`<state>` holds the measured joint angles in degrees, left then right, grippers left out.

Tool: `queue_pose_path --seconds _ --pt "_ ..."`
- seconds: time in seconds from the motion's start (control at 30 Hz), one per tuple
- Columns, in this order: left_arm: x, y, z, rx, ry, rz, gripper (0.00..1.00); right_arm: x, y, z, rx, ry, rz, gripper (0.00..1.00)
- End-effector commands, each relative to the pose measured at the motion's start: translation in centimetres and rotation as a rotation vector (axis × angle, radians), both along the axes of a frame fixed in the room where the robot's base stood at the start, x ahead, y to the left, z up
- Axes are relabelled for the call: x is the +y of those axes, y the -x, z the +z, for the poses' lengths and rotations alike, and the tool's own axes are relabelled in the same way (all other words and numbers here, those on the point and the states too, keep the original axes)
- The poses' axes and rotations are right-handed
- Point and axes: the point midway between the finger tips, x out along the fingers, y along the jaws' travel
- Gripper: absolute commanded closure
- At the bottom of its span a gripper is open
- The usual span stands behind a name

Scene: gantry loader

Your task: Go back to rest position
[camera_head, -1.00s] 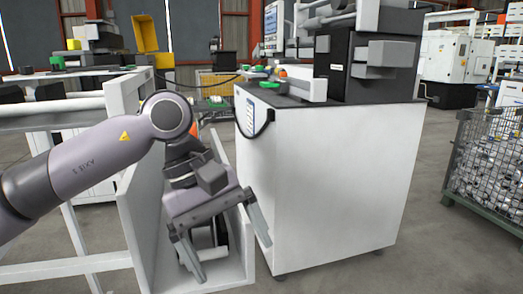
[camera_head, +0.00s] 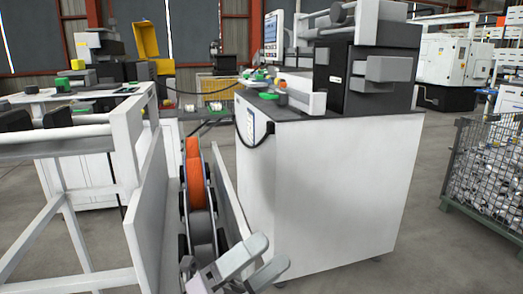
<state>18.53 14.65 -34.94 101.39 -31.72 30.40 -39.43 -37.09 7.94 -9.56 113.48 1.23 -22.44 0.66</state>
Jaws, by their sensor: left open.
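My left gripper (camera_head: 273,254) is low in the middle of the head view, cut off by the bottom edge. Its two pale fingers point to the right and stand apart, with nothing between them. It is in front of the lower end of a white channel (camera_head: 153,200). The gripper hides the near end of the row. My right gripper is out of view.
A white cabinet (camera_head: 335,190) with a dark top and machine stands right of the channel. A white frame (camera_head: 75,225) stands to the left. A wire-mesh crate (camera_head: 488,165) is at the far right. The floor between cabinet and crate is clear.

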Motion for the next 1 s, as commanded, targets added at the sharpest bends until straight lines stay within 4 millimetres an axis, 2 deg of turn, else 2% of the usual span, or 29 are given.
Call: queue_pose_path --seconds 0.03,0.2,0.37,0.5,0.6,0.7,0.83,1.0 --pt "1.2 -0.6 -1.3 0.143 0.055 0.031 0.04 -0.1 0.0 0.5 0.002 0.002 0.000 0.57" --pt "5.7 -2.1 -7.1 0.601 0.247 0.136 0.04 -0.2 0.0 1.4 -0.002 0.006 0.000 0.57" --pt "10.3 -1.0 -14.2 1.020 0.444 0.249 0.04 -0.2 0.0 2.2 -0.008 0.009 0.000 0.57" --pt "14.2 2.3 -20.9 1.365 0.629 0.364 0.04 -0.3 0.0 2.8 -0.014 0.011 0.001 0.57" --pt "16.6 5.8 -25.2 1.584 0.759 0.452 0.04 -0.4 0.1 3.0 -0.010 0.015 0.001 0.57" --pt "18.4 9.3 -28.4 1.753 0.872 0.533 0.04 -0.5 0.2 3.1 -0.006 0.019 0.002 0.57" --pt "19.8 12.6 -30.8 1.889 0.972 0.607 0.04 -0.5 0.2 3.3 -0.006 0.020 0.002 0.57" --pt "20.5 14.1 -31.9 1.944 1.018 0.641 0.04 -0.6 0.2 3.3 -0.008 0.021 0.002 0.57"
